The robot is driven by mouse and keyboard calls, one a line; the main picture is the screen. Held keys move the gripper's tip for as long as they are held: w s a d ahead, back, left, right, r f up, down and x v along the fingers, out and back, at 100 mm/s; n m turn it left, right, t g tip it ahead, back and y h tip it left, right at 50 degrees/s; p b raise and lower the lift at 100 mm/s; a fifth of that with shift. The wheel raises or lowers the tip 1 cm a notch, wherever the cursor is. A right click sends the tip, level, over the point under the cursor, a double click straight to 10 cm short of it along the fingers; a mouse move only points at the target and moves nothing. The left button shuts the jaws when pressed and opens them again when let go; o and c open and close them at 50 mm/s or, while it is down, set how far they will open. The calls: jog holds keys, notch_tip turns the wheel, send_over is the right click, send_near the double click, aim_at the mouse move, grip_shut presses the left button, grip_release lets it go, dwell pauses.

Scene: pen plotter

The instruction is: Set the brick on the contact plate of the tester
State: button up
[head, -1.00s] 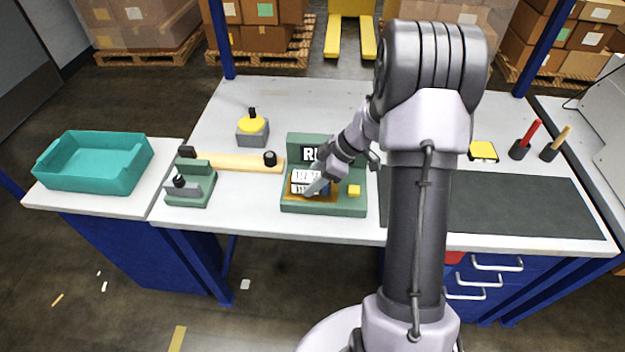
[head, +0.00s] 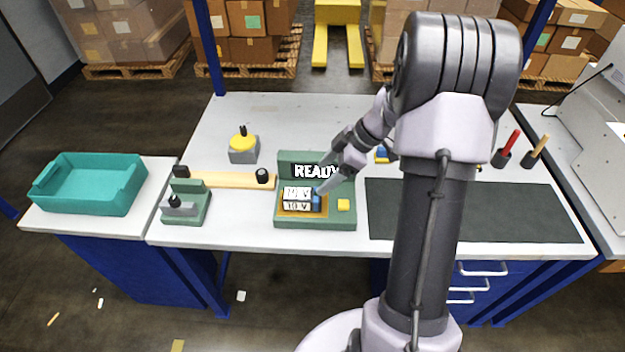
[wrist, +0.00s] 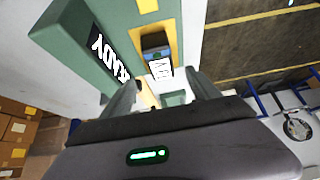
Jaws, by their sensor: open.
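The tester (head: 345,220) is a green stand with a black display reading READY. The brick (head: 297,200), with white labels and a blue end, sits on the tester's orange contact plate (head: 290,214). In the wrist view the brick (wrist: 156,52) shows dark and blue, with a white label, on the orange plate (wrist: 143,6). My gripper (head: 322,187) is just above and right of the brick. In the wrist view the fingers of my gripper (wrist: 163,92) are spread, with no object gripped between them.
A yellow button (head: 343,204) is on the tester's right front. Left of it are a wooden bar (head: 225,181), a green fixture (head: 186,207) and a yellow-topped block (head: 243,149). A teal bin (head: 90,188) stands far left. A dark mat (head: 480,212) lies right, partly behind my arm.

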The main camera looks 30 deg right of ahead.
jog(key=s+a+r+m+h, duration=0.1)
jog(key=s+a+r+m, duration=0.3)
jog(key=a+r, duration=0.4)
jog(key=s+a+r+m+h, duration=0.1)
jog(key=s+a+r+m, duration=0.35)
jog(key=a+r, duration=0.4)
jog(key=s+a+m+t, duration=0.1)
jog(key=s+a+m, duration=0.2)
jog(key=s, duration=0.2)
jog(key=s+a+r+m+t+h, duration=0.1)
jog(key=s+a+m, duration=0.2)
jog(key=s, duration=0.3)
jog(key=shift+s+a+m, duration=0.15)
jog(key=shift+s+m, duration=0.05)
jog(key=shift+m, duration=0.35)
